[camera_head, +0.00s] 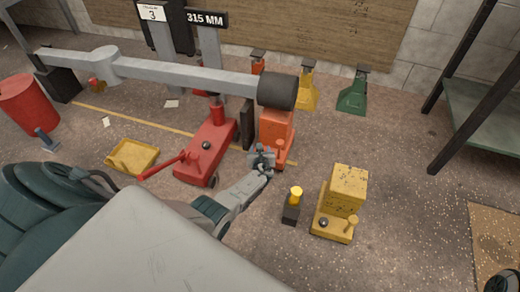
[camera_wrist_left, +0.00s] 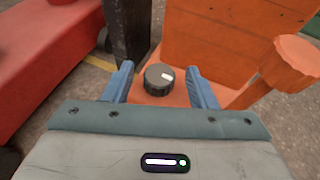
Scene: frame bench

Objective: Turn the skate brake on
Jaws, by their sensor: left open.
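The orange skate (camera_head: 275,128) stands under the dark end of a long grey beam (camera_head: 190,72), with an upright orange block. In the left wrist view its orange base (camera_wrist_left: 180,96) carries a round dark knob (camera_wrist_left: 158,80) with a white mark at its upper right. My left gripper (camera_head: 264,158) is at the front of the orange skate. In the left wrist view, the blue fingers of the left gripper (camera_wrist_left: 160,88) are open, one on each side of the knob. I cannot tell whether they touch it. My right gripper is not in view.
A red jack (camera_head: 208,150) with a long handle stands left of the orange skate. A yellow skate (camera_head: 342,200) and a small dark block with a yellow top (camera_head: 293,205) stand to the right. A yellow tray (camera_head: 133,157) lies left.

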